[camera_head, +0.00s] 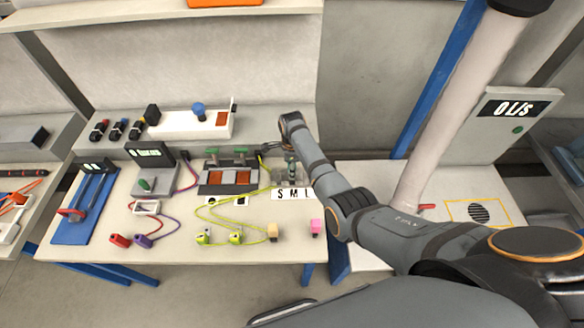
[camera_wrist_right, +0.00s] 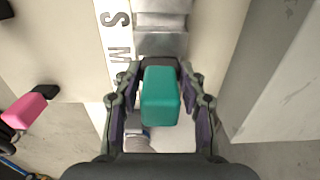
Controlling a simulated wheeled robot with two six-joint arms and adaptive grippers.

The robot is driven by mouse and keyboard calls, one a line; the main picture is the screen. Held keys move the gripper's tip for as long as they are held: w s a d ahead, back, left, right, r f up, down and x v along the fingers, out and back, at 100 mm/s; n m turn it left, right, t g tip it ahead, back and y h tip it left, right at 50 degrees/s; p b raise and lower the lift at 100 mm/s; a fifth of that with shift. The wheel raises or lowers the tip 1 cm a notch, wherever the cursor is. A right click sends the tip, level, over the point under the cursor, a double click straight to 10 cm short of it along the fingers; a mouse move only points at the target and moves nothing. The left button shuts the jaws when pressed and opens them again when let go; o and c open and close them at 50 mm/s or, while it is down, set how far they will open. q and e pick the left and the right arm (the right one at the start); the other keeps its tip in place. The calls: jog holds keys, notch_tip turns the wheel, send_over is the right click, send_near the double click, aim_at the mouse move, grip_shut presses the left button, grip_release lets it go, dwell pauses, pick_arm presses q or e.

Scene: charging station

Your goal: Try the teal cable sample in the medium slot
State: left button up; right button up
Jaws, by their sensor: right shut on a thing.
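The teal cable sample (camera_wrist_right: 161,95) is held between the fingers of my right gripper (camera_wrist_right: 160,92). A dark end shows just above the teal block in the wrist view. The grey metal slot block (camera_wrist_right: 162,42) lies beyond it, beside a white strip (camera_wrist_right: 119,35) lettered S and M there. In the head view the S M L strip (camera_head: 293,194) lies in front of the block, and my right gripper (camera_head: 291,175) is over the block. The sample hides part of the block, so I cannot tell whether its tip is in a slot. My left gripper is out of view.
A pink sample (camera_head: 316,226) and a tan sample (camera_head: 272,231) lie near the table's front edge. Yellow-green cables (camera_head: 225,215) spread left of the slot block. A device with orange panels (camera_head: 228,178) stands close left of it.

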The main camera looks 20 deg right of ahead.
jog(key=shift+f+b, duration=0.4)
jog(key=shift+f, duration=0.2)
jog(key=o, duration=1.3)
jog(key=shift+r, duration=0.1)
notch_tip(320, 180, up, 12)
jog(key=shift+f, duration=0.1)
